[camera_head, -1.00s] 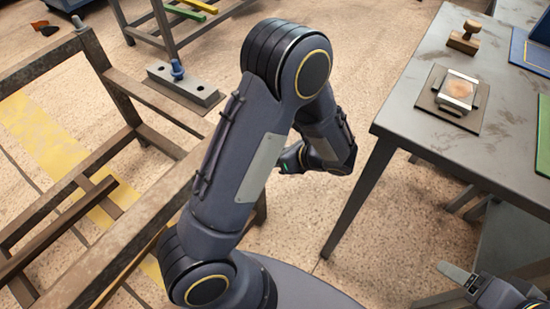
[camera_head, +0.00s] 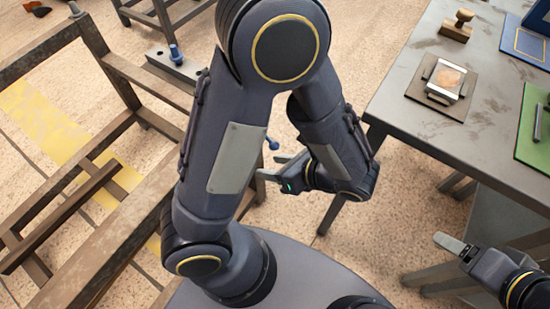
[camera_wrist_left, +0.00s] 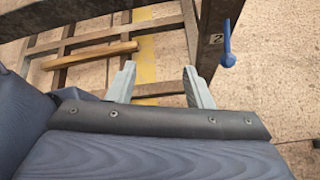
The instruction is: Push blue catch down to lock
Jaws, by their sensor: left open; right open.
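A blue catch (camera_wrist_left: 228,55), a round knob with a thin stem, shows in the left wrist view beside a dark post marked 2 (camera_wrist_left: 215,39). It lies right of my left fingers and apart from them. In the head view, a blue knob (camera_head: 272,144) shows just above my left gripper (camera_head: 272,168), partly hidden by my arm. Another blue knob (camera_head: 174,52) stands upright on a grey metal block. My left gripper also shows in the left wrist view (camera_wrist_left: 160,84), open and empty. My right gripper (camera_head: 458,246) is open and empty at the lower right.
A brown metal rack (camera_head: 110,65) stands at the left. A grey table (camera_head: 400,118) at the right bears a stamp (camera_head: 457,26), a small plate on a pad (camera_head: 445,82) and a green board (camera_head: 530,150).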

